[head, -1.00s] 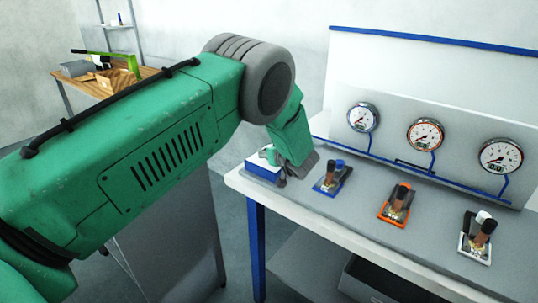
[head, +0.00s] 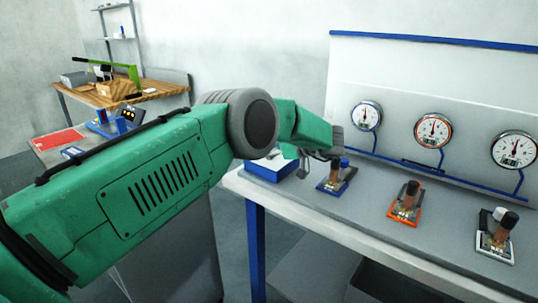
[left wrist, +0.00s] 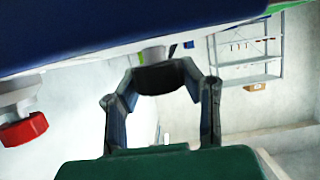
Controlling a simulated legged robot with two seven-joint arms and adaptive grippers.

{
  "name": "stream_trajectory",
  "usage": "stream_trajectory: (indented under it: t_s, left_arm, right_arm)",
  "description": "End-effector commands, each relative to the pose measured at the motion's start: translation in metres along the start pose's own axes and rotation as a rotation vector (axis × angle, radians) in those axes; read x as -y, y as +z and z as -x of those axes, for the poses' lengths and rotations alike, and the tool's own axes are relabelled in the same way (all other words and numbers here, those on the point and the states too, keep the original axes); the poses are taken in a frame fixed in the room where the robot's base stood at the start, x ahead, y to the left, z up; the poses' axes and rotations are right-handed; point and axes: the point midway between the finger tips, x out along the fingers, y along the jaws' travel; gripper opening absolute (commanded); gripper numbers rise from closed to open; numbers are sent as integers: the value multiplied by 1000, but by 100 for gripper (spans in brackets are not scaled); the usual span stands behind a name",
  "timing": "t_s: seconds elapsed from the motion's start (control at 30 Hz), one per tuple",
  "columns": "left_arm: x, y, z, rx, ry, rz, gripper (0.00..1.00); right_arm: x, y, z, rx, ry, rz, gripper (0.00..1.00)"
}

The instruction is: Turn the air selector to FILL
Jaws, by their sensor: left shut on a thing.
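Three selectors stand in a row on the grey bench top: one on a blue base (head: 328,187), one on an orange base (head: 403,220) and one on a white base (head: 494,253). Each has a brown lever; the orange (head: 411,190) and white (head: 508,221) ones show black tops. Their labels are too small to read. My left gripper (head: 335,152) is at the top of the blue-based selector's lever (head: 335,173) and hides its end. In the left wrist view its fingers (left wrist: 161,98) are shut on a dark round grip (left wrist: 160,78). My right gripper is not in view.
Three gauges, left (head: 366,116), middle (head: 433,131) and right (head: 514,149), sit on the panel behind the selectors. A blue-and-white box (head: 270,169) is left of the blue-based selector. A wooden table (head: 150,93) stands far left.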

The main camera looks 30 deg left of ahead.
Motion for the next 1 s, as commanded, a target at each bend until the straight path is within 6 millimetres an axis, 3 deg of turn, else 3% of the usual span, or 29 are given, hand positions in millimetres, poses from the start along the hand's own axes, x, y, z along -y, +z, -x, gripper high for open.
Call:
stream_trajectory:
  t_s: [0.3,0.33,0.4,0.77,1.0]
  left_arm:
    - [0,4,2,7,2,-3,4]
    - [0,4,2,7,3,-3,36]
    - [0,4,2,6,2,-3,56]
    - [0,0,4,2,3,2,56]
    - [-1,2,42,3,5,0,56]
  right_arm:
    - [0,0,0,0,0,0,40]
    - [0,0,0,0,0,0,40]
    - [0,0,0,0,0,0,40]
    - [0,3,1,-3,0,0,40]
    - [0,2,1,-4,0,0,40]
